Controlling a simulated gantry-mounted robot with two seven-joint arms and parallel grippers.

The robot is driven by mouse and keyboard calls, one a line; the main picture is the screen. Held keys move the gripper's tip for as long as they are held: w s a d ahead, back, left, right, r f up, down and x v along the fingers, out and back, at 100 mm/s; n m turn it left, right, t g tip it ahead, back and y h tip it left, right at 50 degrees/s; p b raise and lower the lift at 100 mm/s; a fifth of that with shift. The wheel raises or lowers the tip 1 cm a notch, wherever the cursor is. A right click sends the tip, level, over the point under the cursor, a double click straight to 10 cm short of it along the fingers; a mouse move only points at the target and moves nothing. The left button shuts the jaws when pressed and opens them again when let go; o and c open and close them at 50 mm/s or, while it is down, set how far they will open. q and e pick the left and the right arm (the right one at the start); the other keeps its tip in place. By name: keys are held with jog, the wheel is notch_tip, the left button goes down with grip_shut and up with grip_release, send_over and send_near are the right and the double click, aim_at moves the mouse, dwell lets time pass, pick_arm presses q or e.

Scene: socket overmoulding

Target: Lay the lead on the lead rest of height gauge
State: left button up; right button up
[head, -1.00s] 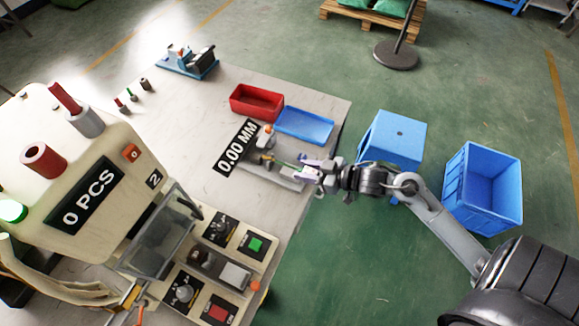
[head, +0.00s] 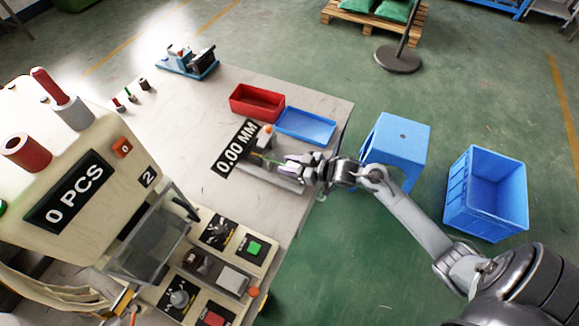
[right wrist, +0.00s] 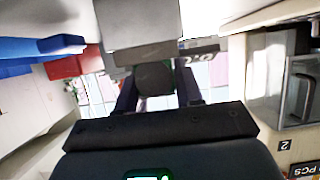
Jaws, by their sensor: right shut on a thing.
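The height gauge (head: 282,179), with its black 0.00 MM display (head: 237,149), stands near the right edge of the table. My right gripper (head: 293,166) is at the right side of the gauge, shut on the lead. A thin green part of the lead (head: 262,160) points left from the fingers over the gauge. In the right wrist view a dark block with green edges (right wrist: 155,78) sits between the fingers, with a pale grey block just beyond it. The lead rest is hard to make out, and I cannot tell whether the lead touches it. My left gripper is not in view.
A red tray (head: 257,103) and a blue tray (head: 305,124) lie behind the gauge. The moulding machine (head: 75,180) and its control panel (head: 219,262) fill the left front. A blue stool (head: 400,140) and a blue crate (head: 486,195) stand on the floor at right.

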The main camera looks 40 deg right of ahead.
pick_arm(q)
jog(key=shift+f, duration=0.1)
pick_arm(e)
jog(key=shift+f, duration=0.25)
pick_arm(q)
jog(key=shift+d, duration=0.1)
pick_arm(e)
jog(key=shift+f, duration=0.1)
jog(key=o, duration=1)
jog(key=shift+o, duration=0.2)
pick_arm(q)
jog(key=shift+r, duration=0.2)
pick_arm(e)
jog(key=shift+s+d+r, duration=0.2)
jog(key=shift+s+r, duration=0.1)
jog(key=shift+s, duration=0.05)
jog(key=p+v, duration=0.2)
jog(key=v, duration=0.8)
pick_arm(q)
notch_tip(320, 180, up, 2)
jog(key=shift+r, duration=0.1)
pick_arm(e)
jog(key=s+a+m+g+h, duration=0.2)
jog(key=s+a+g+h, duration=0.3)
jog(key=s+a, duration=1)
jog(key=s+g, duration=0.1)
jog(key=g, duration=0.2)
jog(key=shift+a+f+m+g, duration=0.15)
jog(key=shift+f+m+g, duration=0.15)
jog(key=shift+f+m, duration=0.1)
